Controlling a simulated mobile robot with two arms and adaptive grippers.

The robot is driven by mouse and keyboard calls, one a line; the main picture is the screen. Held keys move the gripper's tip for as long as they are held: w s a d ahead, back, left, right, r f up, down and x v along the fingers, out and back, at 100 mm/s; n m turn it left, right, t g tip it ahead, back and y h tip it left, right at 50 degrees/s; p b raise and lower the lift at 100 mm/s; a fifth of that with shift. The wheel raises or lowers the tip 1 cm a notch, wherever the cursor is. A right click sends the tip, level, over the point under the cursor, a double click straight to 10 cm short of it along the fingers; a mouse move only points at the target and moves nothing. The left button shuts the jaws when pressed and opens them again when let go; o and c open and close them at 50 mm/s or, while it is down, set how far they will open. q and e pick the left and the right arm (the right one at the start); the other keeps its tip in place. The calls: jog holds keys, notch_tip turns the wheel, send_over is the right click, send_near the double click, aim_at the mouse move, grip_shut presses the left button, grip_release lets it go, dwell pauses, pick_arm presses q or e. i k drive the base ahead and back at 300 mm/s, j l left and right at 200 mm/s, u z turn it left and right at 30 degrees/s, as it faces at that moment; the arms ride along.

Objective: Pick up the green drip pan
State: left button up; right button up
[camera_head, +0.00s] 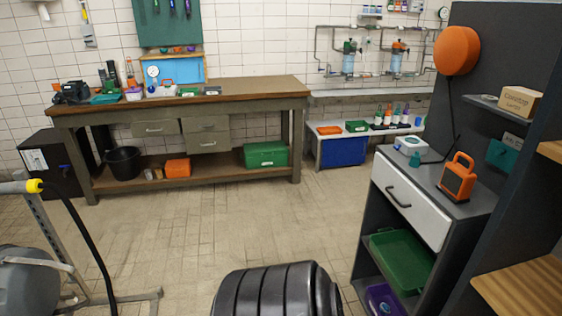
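A shallow green pan (400,259), matching the drip pan, lies on the open shelf of the dark grey cabinet (478,206) at the right. It sits below the cabinet's white drawer (411,199), which is shut. The pan's rim and inside show from above, and part of it is hidden by the cabinet's side and shelf edges. Neither of my grippers is in view, so nothing shows touching the pan.
A purple container (383,299) sits below the pan. An orange lantern-like device (457,177) and a white box (411,146) stand on the cabinet top. The wooden workbench (180,102) is at the back left. Open tiled floor (240,220) lies between.

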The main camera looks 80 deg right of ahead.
aim_at(406, 262)
jog(key=z, duration=4.05)
